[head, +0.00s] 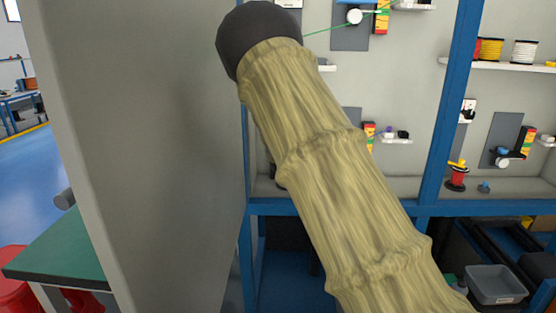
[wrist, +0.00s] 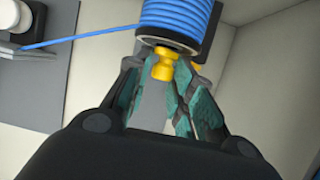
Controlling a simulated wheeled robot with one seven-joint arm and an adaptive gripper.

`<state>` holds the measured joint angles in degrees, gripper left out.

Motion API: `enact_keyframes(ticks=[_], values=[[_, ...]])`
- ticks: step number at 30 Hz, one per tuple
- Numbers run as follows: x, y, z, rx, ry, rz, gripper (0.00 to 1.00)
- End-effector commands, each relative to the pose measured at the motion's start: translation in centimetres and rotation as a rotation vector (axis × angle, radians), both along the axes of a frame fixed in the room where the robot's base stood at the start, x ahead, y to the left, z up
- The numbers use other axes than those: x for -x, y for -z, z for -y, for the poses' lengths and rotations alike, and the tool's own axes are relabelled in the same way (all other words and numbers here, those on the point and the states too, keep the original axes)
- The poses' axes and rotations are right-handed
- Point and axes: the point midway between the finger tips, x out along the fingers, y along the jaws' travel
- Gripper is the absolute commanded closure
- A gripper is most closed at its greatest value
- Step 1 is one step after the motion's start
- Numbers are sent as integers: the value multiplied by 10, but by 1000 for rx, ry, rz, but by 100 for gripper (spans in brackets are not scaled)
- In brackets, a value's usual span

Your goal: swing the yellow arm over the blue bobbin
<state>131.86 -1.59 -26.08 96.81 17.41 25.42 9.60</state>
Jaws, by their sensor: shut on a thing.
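The blue bobbin (wrist: 180,20), wound with blue cable, is at the top of the wrist view, partly cut off by the frame edge. The yellow arm (wrist: 162,64) shows as a short knobbed piece at the bobbin's lower end. A small yellow-orange bit also shows to its right. My gripper (wrist: 157,82) has its green-padded fingers closed around the yellow piece, just below the bobbin. In the head view my sleeved arm hides the gripper, the blue bobbin and its yellow arm.
Blue cable runs left from the bobbin to a white roller (wrist: 16,14). In the head view, a blue post (head: 452,100) stands right of my arm, with a red spool (head: 457,178) beyond. A grey wall panel (head: 150,130) stands close on the left.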

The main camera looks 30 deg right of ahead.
Motion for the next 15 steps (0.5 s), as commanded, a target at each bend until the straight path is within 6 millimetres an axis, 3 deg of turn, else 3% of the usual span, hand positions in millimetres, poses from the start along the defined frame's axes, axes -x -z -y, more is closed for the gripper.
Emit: enact_keyframes(ticks=[12,13,15], values=[[1,1,-1,-2,5,-1,100],[1,1,-1,-2,5,-1,74],[1,1,-1,-2,4,-1,61]])
